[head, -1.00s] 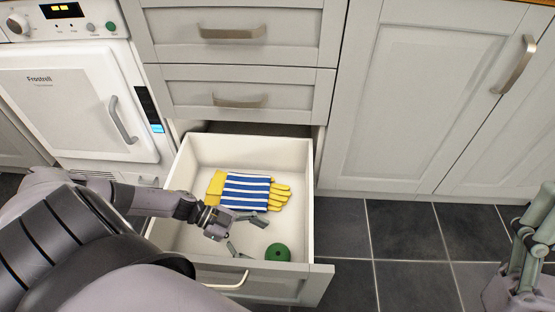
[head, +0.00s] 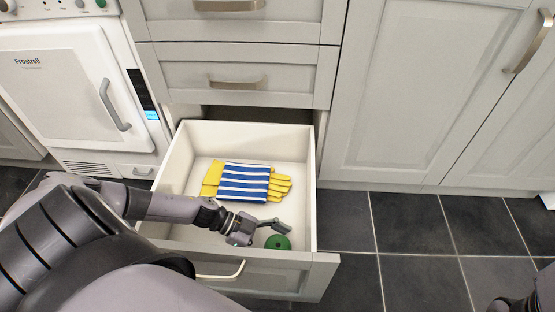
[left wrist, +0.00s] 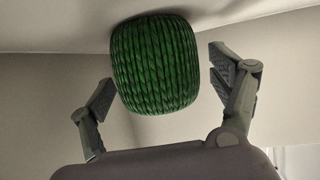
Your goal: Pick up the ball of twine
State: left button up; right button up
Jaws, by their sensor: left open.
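The green ball of twine (head: 278,242) lies on the drawer floor near the front right corner in the head view. In the left wrist view the twine (left wrist: 153,65) is a rounded green bundle with a braided-looking surface. My left gripper (head: 268,233) is inside the drawer, just left of the twine. Its two fingers (left wrist: 168,88) are spread with the twine ahead and partly between them; contact is not clear. One finger is hidden in the head view. A dark piece of my right arm shows at the lower right corner in the head view; its gripper cannot be made out.
The open drawer (head: 310,190) has white walls close around my left arm. Striped blue-and-white gloves with yellow (head: 245,184) lie behind the twine. A white appliance (head: 75,90) stands at left, closed cupboards (head: 420,95) at right. Dark tiled floor (head: 410,235) is clear.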

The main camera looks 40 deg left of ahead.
pick_arm(q)
jog(key=shift+c, duration=0.2)
jog(key=c, duration=1.3)
jog(key=shift+o, duration=0.2)
jog(key=shift+r, duration=0.15)
